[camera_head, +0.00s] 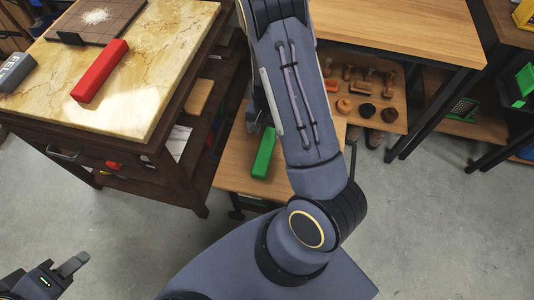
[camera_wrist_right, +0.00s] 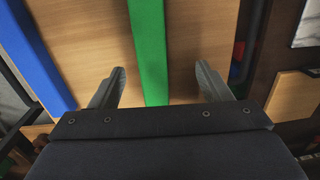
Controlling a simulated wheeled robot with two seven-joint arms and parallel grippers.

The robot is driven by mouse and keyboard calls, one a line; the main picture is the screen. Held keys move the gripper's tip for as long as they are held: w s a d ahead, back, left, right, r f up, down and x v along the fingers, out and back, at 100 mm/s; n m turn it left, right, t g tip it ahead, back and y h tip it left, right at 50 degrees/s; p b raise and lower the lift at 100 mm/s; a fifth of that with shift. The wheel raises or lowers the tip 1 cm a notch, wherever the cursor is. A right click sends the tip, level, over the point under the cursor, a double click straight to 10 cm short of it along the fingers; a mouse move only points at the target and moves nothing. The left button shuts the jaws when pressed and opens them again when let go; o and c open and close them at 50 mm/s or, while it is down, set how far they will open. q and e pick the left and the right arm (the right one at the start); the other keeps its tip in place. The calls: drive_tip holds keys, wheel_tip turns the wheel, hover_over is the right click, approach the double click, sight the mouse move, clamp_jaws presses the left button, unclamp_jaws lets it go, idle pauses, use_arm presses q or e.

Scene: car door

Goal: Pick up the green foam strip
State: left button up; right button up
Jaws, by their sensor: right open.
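The green foam strip (camera_head: 264,153) lies on a low wooden surface, just left of my right arm in the head view. In the right wrist view the green strip (camera_wrist_right: 149,45) runs from the top edge down between the fingertips of my right gripper (camera_wrist_right: 160,84). The right gripper is open, with a gap on each side of the strip. The strip's lower end there is hidden by the gripper body. In the head view my arm mostly hides the right gripper. My left gripper (camera_head: 72,264) is at the lower left, far from the strip; its finger opening is unclear.
A blue strip (camera_wrist_right: 36,58) lies left of the green one in the wrist view. A marble-topped cart (camera_head: 150,75) with a red block (camera_head: 100,70) and a grey block (camera_head: 14,72) stands at left. A wooden table (camera_head: 405,30) stands behind. Open floor (camera_head: 430,230) lies at right.

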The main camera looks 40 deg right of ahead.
drive_tip(key=b, duration=0.1)
hover_over(267, 146)
drive_tip(key=shift+h, duration=0.3)
wheel_tip(267, 146, down, 5)
drive_tip(key=shift+w+d+f, duration=0.1)
drive_tip(key=shift+w+f, duration=0.05)
wheel_tip(267, 146, down, 5)
drive_tip(key=shift+f+b, duration=0.2)
drive_tip(key=shift+b, duration=0.7)
drive_tip(key=c, duration=1.1)
drive_tip(key=shift+o, duration=0.2)
drive_tip(key=shift+r, duration=0.15)
